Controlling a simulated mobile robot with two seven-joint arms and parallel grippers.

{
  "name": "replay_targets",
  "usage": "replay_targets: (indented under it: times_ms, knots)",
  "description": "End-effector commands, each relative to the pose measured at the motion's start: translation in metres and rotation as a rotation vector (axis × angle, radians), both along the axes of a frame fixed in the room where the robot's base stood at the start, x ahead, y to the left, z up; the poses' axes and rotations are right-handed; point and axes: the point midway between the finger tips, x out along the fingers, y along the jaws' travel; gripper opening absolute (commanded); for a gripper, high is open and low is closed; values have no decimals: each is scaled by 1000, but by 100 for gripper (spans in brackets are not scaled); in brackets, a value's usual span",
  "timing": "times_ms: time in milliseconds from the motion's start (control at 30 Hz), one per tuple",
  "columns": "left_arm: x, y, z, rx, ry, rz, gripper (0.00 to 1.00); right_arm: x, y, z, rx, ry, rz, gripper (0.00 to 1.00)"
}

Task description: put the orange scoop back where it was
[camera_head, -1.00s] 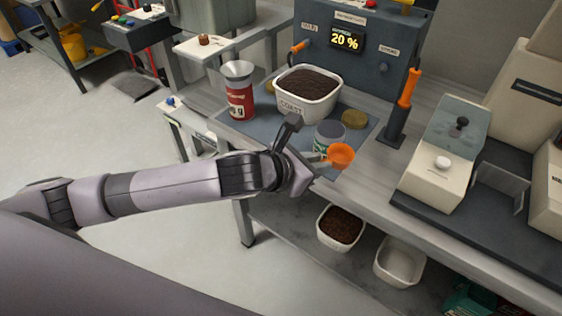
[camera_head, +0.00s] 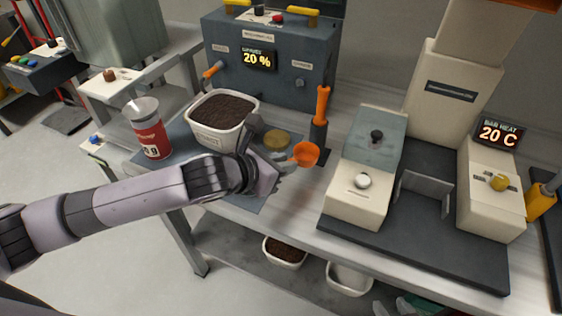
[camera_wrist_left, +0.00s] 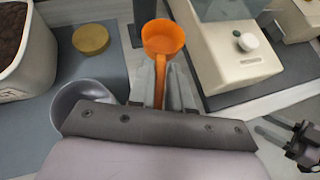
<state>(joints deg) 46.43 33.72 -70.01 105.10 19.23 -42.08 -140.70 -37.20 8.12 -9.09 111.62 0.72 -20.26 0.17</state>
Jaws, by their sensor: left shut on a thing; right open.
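My left gripper (camera_head: 286,161) is shut on the handle of the orange scoop (camera_head: 306,154), holding it near the dark upright holder. In the left wrist view the scoop (camera_wrist_left: 163,42) has its round bowl beyond the fingertips (camera_wrist_left: 161,88), and its handle runs between the fingers. An orange-handled tool (camera_head: 322,105) stands in the dark holder (camera_head: 318,138) just behind the scoop. My right gripper (camera_head: 388,307) is at the bottom edge of the head view, partly cut off; it also shows in the left wrist view (camera_wrist_left: 290,138).
The mat (camera_head: 165,148) carries a red can (camera_head: 150,135), a white tub of dark grounds (camera_head: 216,135) and a tan disc (camera_head: 276,138). A beige machine (camera_head: 358,195) stands to the right.

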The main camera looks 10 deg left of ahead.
Motion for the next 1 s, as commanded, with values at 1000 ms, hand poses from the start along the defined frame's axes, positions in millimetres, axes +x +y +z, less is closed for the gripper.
replay_targets:
  times_ms: [1000]
  knots:
    - [0, 0, -65, 0, -1, 1, 0, 0, 1, 0, 3, 0, -1, 44]
